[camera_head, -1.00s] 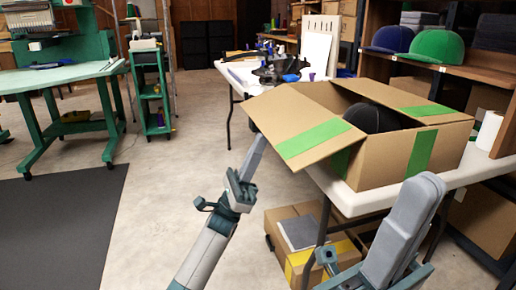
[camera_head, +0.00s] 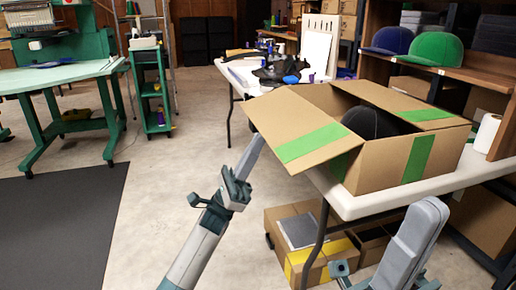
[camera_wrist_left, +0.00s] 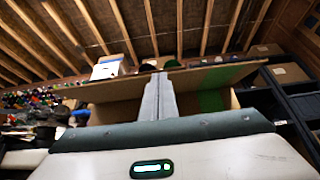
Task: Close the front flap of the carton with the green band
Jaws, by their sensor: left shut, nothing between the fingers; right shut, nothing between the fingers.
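The carton with the green band (camera_head: 375,171) stands on a white table at the right, with a dark rounded thing (camera_head: 369,122) inside. Its near-left flap (camera_head: 289,124), crossed by green tape, is open and slopes outward over the table edge. My left gripper (camera_head: 261,138) is shut and empty, its tip at the flap's lower left edge; I cannot tell if it touches. In the left wrist view its shut fingers (camera_wrist_left: 160,96) stand before the brown flap (camera_wrist_left: 120,89). My right gripper (camera_head: 430,207) is shut and empty, low in front of the carton.
The white table's edge (camera_head: 352,206) runs below the carton. Boxes (camera_head: 308,252) lie under it. A paper roll (camera_head: 487,133) stands right of the carton, and caps (camera_head: 436,48) sit on a shelf behind. The floor to the left is open.

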